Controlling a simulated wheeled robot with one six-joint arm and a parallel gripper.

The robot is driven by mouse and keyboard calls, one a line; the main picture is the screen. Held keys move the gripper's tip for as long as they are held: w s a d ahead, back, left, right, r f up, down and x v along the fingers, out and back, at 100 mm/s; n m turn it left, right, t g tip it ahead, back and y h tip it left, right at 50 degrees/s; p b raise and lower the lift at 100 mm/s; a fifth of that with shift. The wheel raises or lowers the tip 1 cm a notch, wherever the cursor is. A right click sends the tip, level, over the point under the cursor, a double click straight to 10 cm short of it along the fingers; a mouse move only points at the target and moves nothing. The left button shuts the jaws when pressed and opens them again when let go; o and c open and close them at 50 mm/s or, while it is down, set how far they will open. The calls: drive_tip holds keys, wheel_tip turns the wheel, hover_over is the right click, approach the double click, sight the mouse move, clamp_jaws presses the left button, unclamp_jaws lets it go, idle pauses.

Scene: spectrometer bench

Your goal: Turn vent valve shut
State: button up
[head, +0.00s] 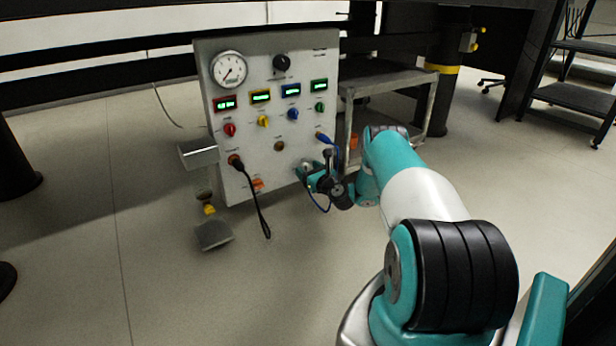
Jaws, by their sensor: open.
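A grey-white upright panel (262,150) carries several knobs. A red knob (229,129), a yellow knob (263,121), a blue knob (293,113) and a green knob (320,107) sit below small green-lit displays. A black knob (281,63) is higher up and a small brownish knob (279,146) is lower. The labels are too small to read, so I cannot tell which one is the vent valve. My gripper (303,173) is open at the panel's lower right, close to a small pale fitting. The gripper partly hides that fitting, and I cannot tell whether they touch.
A round gauge (228,69) is at the panel's upper left. A black cable (260,205) hangs from the lower left, and a blue cable (334,142) hangs beside my gripper. An orange part (257,185) is low on the panel. A grey cart (390,80) stands behind at right.

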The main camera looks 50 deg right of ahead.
drive_tip(key=shift+w, duration=0.2)
drive_tip(key=shift+c, duration=0.2)
drive_tip(key=c, duration=0.9)
